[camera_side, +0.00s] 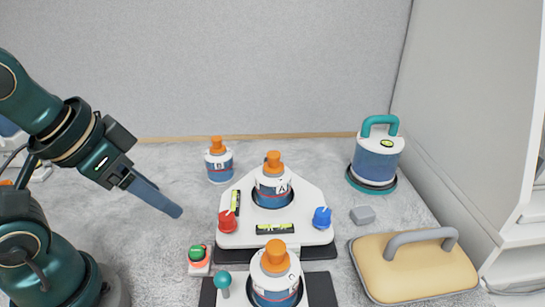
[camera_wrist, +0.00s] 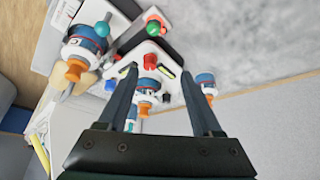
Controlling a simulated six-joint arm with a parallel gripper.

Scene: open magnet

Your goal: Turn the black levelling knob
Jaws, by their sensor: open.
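A white levelling plate (camera_side: 245,237) stands in the middle of the side view, with a red knob (camera_side: 228,222) at its left and a blue knob (camera_side: 322,217) at its right. An orange-capped bottle (camera_side: 272,190) sits in its centre and covers part of the back corner. In the wrist view a small dark piece (camera_wrist: 166,98) beside that bottle may be the black knob; it is too small to be sure. No black knob shows clearly in the side view. My gripper (camera_side: 174,210) is open and empty, above and left of the plate. Its two fingers (camera_wrist: 160,70) frame the plate in the wrist view.
Another bottle (camera_side: 219,162) stands behind the plate on the left. A front plate holds a bottle (camera_side: 275,275) and a teal knob (camera_side: 223,281). A green button (camera_side: 196,252) is at left. A teal-handled device (camera_side: 377,157) and a tan pad (camera_side: 415,267) stand right.

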